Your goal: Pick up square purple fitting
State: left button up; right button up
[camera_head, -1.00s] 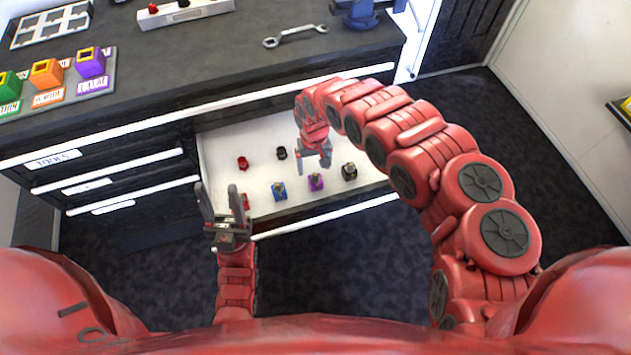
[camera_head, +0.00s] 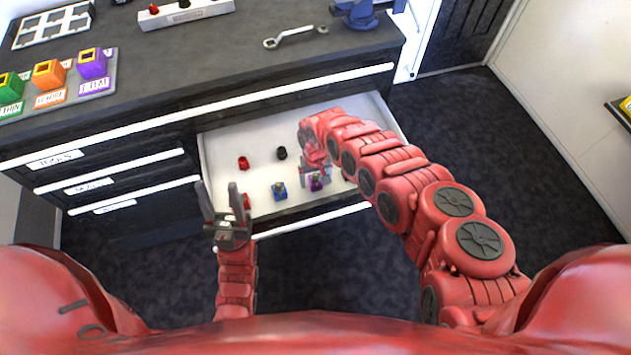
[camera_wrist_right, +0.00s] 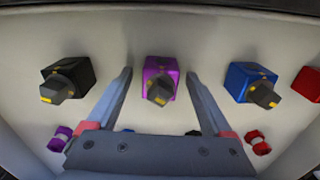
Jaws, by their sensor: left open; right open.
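The square purple fitting (camera_head: 316,183) stands in the open drawer (camera_head: 230,150), near its front side. It is partly covered by my right gripper (camera_head: 316,178) in the head view. In the right wrist view the purple fitting (camera_wrist_right: 160,80) has a dark tip with a yellow mark and sits between the two spread fingers of my right gripper (camera_wrist_right: 158,82). The right gripper is open, with a gap visible on each side of the fitting. My left gripper (camera_head: 222,205) is open and empty, at the drawer's front left, near a red fitting (camera_head: 246,202).
A blue square fitting (camera_head: 280,190) and a black square fitting (camera_wrist_right: 68,80) flank the purple one. The worktop (camera_head: 200,70) is above the drawer.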

grip_shut()
dwell(0.5)
